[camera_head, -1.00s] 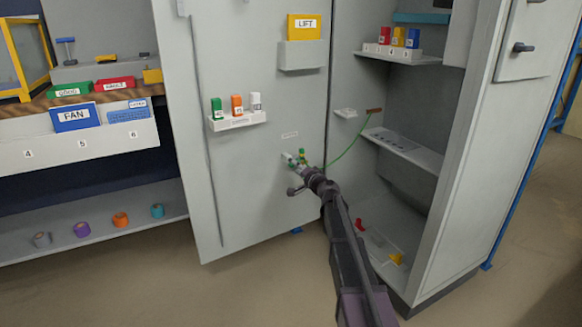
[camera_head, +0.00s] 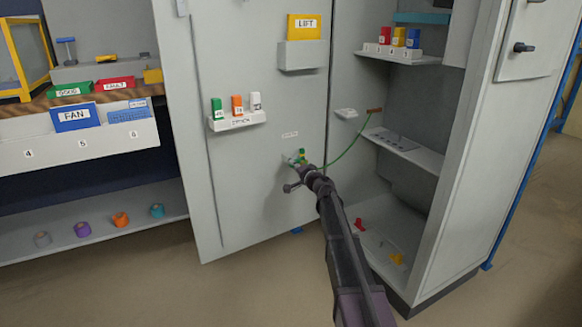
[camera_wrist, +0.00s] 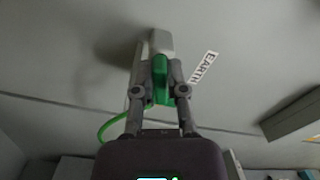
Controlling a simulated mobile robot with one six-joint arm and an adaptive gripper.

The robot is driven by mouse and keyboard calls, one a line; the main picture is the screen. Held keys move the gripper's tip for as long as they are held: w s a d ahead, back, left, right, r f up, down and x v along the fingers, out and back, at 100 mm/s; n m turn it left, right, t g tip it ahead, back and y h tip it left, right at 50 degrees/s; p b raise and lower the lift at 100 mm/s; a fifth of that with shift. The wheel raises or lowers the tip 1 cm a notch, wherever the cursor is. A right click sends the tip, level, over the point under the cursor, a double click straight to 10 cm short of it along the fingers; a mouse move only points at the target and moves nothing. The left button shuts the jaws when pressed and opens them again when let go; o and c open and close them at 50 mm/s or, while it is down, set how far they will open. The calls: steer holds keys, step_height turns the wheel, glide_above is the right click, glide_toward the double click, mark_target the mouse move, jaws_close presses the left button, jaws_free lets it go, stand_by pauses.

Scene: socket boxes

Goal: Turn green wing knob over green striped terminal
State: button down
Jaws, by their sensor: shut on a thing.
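The green wing knob (camera_wrist: 161,82) shows in the wrist view between the two fingers of my gripper (camera_wrist: 160,72), which are shut on it. It sits against a pale grey block (camera_wrist: 160,42) on the cabinet door. In the head view my gripper (camera_head: 302,160) reaches the low right part of the open door, and a bit of green shows at its tip. A green wire (camera_wrist: 112,125) curves off to the left in the wrist view. The striped terminal is mostly hidden by my gripper, and I cannot make out its stripes.
An "EARTH" label (camera_wrist: 204,68) is beside the knob. The grey door (camera_head: 240,190) carries a rack (camera_head: 238,122) of several coloured pieces and a yellow "LIFT" box (camera_head: 304,27).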

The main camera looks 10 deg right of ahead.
steer(key=shift+r+m, duration=0.2)
steer(key=shift+m, duration=1.9)
steer(key=c, duration=0.7)
jaws_free()
steer(key=shift+s, duration=0.15)
steer(key=v, duration=1.1)
steer(key=shift+s+d, duration=0.2)
steer(key=shift+s, duration=0.15)
